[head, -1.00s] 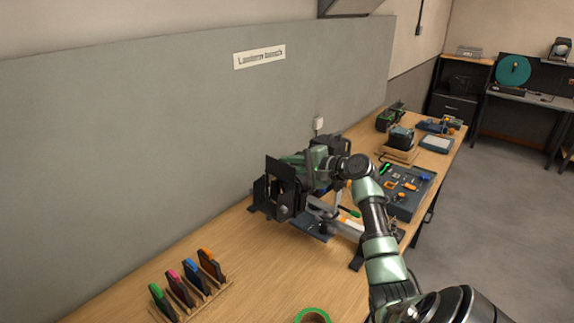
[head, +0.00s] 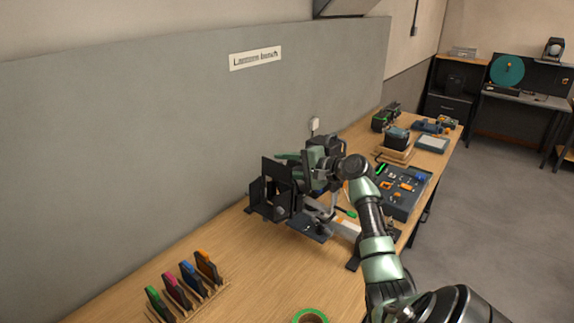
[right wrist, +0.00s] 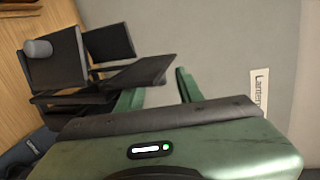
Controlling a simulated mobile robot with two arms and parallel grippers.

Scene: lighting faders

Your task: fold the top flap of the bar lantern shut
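The bar lantern (head: 270,201) is a black fixture with flat flaps, standing on the bench near the grey panel. Its top flap (head: 273,170) stands up at the back left of my right gripper (head: 288,156). The right wrist view is turned sideways and shows the lantern's dark flaps (right wrist: 55,62) at left. The top flap (right wrist: 145,72) reaches toward the space between my green fingers (right wrist: 158,88). The fingers are apart. Whether one touches the flap, I cannot tell. My right arm hides part of the lantern's right side. My left gripper is not in view.
Several coloured filter frames stand in a wooden rack (head: 190,300) at front left, with green tape (head: 310,316) near the front edge. A tool tray (head: 402,205) and other devices lie farther right. The bench between rack and lantern is clear.

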